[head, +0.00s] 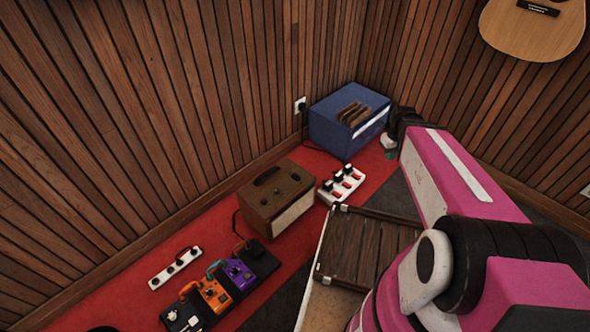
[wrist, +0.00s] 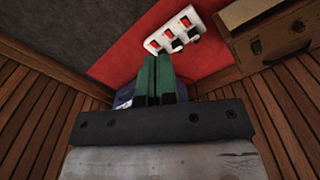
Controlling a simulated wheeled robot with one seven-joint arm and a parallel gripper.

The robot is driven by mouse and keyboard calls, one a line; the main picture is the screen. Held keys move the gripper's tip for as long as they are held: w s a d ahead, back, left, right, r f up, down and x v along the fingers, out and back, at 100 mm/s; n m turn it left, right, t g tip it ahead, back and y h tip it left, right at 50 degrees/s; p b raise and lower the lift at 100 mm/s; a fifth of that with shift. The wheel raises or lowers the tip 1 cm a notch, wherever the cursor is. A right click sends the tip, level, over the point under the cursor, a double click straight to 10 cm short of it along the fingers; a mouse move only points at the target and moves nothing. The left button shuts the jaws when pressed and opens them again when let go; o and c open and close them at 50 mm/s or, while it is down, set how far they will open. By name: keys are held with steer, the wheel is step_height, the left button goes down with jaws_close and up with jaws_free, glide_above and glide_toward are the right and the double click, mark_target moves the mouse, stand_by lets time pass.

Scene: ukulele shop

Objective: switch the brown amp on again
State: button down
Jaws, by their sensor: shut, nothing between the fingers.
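The brown amp (head: 272,198) stands on the red carpet by the wall, with a dark handle and a pale front. It also shows at the upper right of the wrist view (wrist: 285,38). A white power strip (head: 341,186) with red switches and black plugs lies right of the amp, and shows ahead of my fingertips in the wrist view (wrist: 172,36). Whether any switch is on, I cannot tell. My gripper (head: 390,152), with green fingers (wrist: 158,68), is shut and empty. It is in the air near the blue box, apart from the strip and amp.
The blue box (head: 343,130) with brown items on top stands in the corner. A wall socket (head: 300,104) is behind it. A second white strip (head: 175,268) and several pedals (head: 214,294) lie left. A wooden-topped case (head: 362,247) stands in front. A guitar (head: 530,32) hangs at right.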

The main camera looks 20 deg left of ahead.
steer(key=w+a+f+n, duration=0.1)
steer(key=a+f+n, duration=0.3)
steer(key=a+n, duration=0.4)
steer(key=w+a+f+n, duration=0.1)
steer(key=a+f+n, duration=0.3)
steer(key=a, duration=1.4)
steer(key=w+a+f+n, duration=0.1)
steer(key=a+f+n, duration=0.3)
steer(key=a+n, duration=0.8)
steer(key=shift+a+f, duration=0.25)
steer(key=shift+a, duration=0.2)
steer(key=shift+d, duration=0.15)
steer(key=shift+s+d+r, duration=0.25)
steer(key=shift+d+r, duration=0.05)
steer(key=shift+d, duration=0.25)
step_height(320, 180, up, 14)
steer(key=d, duration=0.1)
steer(key=shift+s+d, duration=0.35)
steer(key=shift+s, duration=0.1)
